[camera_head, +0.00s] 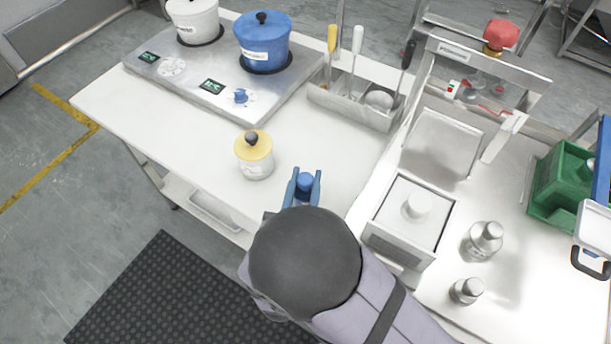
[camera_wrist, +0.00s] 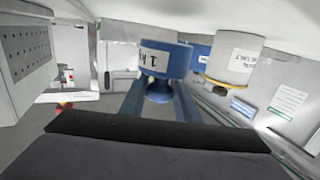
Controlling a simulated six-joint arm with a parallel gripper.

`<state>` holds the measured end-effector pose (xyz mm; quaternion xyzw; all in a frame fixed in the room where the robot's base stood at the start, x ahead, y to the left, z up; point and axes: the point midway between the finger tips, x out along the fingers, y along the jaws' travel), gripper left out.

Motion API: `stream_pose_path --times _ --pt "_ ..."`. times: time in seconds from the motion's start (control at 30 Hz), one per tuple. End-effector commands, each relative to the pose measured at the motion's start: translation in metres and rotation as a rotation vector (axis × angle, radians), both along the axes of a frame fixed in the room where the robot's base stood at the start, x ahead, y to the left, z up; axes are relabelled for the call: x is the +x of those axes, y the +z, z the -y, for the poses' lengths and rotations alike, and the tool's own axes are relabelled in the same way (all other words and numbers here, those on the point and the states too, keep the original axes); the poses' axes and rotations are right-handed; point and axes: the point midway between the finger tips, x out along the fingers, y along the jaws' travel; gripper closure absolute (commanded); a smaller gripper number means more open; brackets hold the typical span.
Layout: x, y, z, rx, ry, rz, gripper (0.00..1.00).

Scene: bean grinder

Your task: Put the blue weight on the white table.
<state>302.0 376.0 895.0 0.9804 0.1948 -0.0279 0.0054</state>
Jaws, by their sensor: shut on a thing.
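The blue weight (camera_head: 305,180) is between the two blue fingers of my gripper (camera_head: 303,186), over the near part of the white table (camera_head: 220,155). In the wrist view the blue weight (camera_wrist: 166,59) shows a white "1 kg" label upside down. My gripper (camera_wrist: 160,100) is shut on its narrower knob end. I cannot tell whether its base touches the tabletop. My round wrist hides the table's edge below it in the head view.
A yellow-lidded white jar (camera_head: 254,156) stands just left of the weight. A stove with a blue pot (camera_head: 263,42) and a white pot (camera_head: 194,20) is behind, and a utensil rack (camera_head: 350,108) is back right. A scale and steel weights (camera_head: 484,240) are right.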

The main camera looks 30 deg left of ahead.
Motion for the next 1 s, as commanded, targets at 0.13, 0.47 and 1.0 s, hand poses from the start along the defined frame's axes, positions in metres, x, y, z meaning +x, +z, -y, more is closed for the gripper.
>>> stream_pose_path --times 0.13,0.47,1.0 --pt "0.000 -0.014 0.000 0.001 0.000 0.006 1.00" --pt "0.000 -0.029 0.000 0.005 0.001 0.006 1.00" --pt "0.000 -0.034 0.000 -0.001 0.000 0.000 0.53"
